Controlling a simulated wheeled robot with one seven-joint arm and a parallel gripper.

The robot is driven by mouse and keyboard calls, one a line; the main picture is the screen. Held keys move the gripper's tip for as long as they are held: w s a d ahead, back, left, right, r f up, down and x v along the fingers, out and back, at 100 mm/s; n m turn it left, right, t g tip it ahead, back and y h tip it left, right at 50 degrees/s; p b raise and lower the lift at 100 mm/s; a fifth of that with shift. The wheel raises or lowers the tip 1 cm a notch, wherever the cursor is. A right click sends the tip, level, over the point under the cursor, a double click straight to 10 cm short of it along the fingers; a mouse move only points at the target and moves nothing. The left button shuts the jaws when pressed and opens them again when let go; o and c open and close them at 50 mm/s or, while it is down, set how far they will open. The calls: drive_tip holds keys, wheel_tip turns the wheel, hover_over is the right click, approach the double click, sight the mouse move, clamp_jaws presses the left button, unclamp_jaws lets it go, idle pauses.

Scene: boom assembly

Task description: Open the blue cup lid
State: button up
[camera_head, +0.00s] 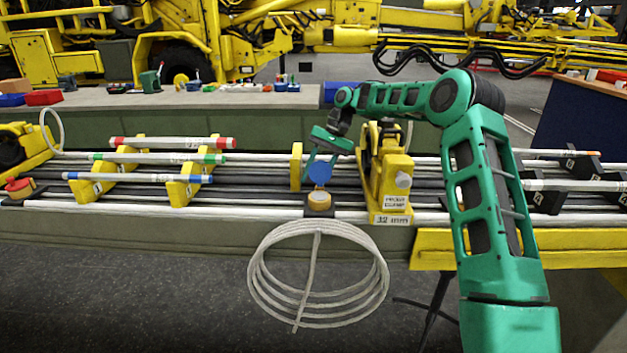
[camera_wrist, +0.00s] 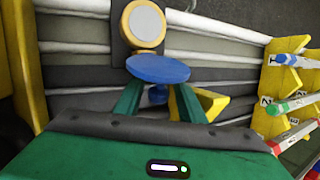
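The blue lid (camera_head: 320,172) is a round disc, raised away from the cup (camera_head: 319,199), which has a yellow rim and a pale round top. In the wrist view the lid (camera_wrist: 158,68) sits beside the cup's rim (camera_wrist: 144,24); whether they are joined cannot be made out. In the head view my gripper (camera_head: 318,157) reaches down to the lid from above.
A yellow clamp block (camera_head: 388,165) stands just right of the cup. White and dark pipes run along the bench, with red, green and blue-ended tubes (camera_head: 170,142) on yellow racks at left. A coiled white hose (camera_head: 318,275) hangs in front.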

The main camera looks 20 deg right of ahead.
drive_tip(key=v, duration=1)
drive_tip(key=shift+d+r, duration=0.2)
drive_tip(key=shift+r, duration=0.1)
drive_tip(key=shift+w, duration=0.1)
